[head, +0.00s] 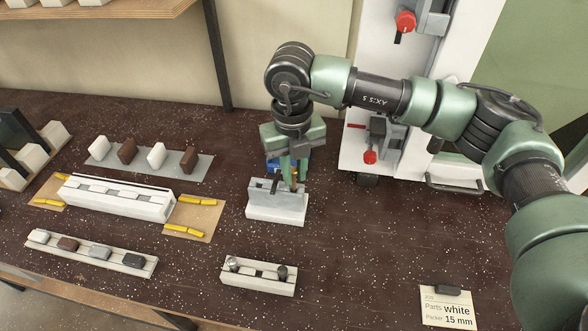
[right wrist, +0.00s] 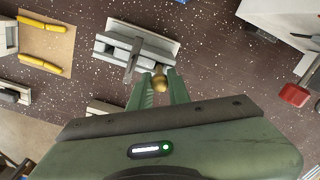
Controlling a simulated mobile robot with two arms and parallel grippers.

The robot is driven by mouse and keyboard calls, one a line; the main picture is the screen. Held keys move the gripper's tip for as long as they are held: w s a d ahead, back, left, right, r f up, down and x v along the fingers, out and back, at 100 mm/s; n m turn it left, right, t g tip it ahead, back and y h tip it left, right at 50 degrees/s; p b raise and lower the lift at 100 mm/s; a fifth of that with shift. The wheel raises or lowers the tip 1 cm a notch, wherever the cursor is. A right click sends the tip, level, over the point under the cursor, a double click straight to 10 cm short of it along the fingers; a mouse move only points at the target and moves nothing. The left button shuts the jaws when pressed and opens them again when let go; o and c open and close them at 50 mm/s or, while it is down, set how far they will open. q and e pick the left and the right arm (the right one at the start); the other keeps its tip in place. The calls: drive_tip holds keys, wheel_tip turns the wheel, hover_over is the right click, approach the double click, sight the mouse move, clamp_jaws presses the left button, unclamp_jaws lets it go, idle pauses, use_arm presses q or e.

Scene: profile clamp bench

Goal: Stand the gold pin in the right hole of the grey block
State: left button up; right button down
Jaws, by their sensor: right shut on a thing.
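The grey block (head: 262,208) stands on the bench in the middle of the head view, with a darker grey upright piece on top. It also shows in the right wrist view (right wrist: 112,46). My right gripper (head: 293,179) points down over the block's right end, its green fingers shut on the gold pin (right wrist: 160,80). In the right wrist view the pin's rounded gold end shows between the fingertips (right wrist: 158,87), close by the block's edge. The pin's lower part is hidden, so I cannot tell whether it is in the right hole. My left gripper is not in view.
A pale holder (head: 259,284) with two round-topped pieces stands in front of the block. A long white rail (head: 116,201) and a tray of upright pieces (head: 196,168) lie left. A white machine (head: 372,40) with red knobs stands behind.

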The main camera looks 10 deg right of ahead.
drive_tip(key=shift+f+b, duration=1.55)
drive_tip(key=shift+f, duration=0.15)
drive_tip(key=shift+r, duration=0.1)
drive_tip(key=c, duration=1.3)
unclamp_jaws()
drive_tip(key=shift+o, duration=0.2)
drive_tip(key=shift+r+p, duration=2)
drive_tip(key=shift+r, duration=2)
